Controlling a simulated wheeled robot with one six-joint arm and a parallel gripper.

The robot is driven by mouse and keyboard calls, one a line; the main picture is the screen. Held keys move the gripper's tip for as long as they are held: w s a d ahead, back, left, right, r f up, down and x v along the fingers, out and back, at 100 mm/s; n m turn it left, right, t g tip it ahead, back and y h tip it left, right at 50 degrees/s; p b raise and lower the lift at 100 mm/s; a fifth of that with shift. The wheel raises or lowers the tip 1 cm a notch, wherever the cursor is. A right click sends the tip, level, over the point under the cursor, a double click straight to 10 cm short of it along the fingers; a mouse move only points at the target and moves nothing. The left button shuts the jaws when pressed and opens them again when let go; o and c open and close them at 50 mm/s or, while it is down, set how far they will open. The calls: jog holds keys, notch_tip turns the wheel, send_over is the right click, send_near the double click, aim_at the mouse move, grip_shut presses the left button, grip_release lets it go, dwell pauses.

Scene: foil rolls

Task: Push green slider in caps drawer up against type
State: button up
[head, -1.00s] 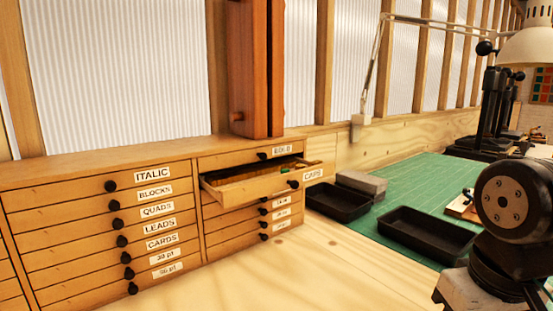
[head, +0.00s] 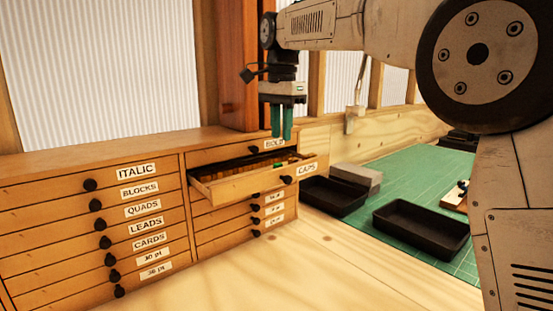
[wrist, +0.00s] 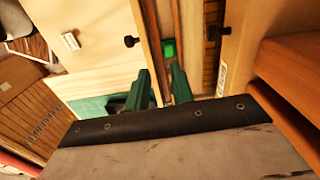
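The caps drawer (head: 255,184) is pulled out of the cabinet, its CAPS label at the right of its front. The green slider (head: 280,165) sits inside it, small and partly hidden by the drawer front. The slider also shows in the wrist view (wrist: 169,49), just beyond my fingertips. Brownish type (head: 235,173) fills part of the drawer; whether the slider touches it I cannot tell. My gripper (head: 282,138) points down above the drawer with its green fingers a little apart and nothing between them. The fingers also show in the wrist view (wrist: 161,70).
The BOLD drawer (head: 210,155) is shut just above the caps drawer. A wooden upright post (head: 240,70) stands on the cabinet behind my gripper. Black trays (head: 420,228) and a grey block (head: 357,178) lie to the right on the bench.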

aim_at(276, 164)
jog(key=shift+w+a+f, duration=0.1)
jog(key=shift+w+a, duration=0.4)
jog(key=shift+w+a+f, duration=0.1)
jog(key=shift+a+f, duration=0.05)
jog(key=shift+f, duration=0.05)
notch_tip(276, 164, down, 7)
jog(key=shift+f, duration=0.15)
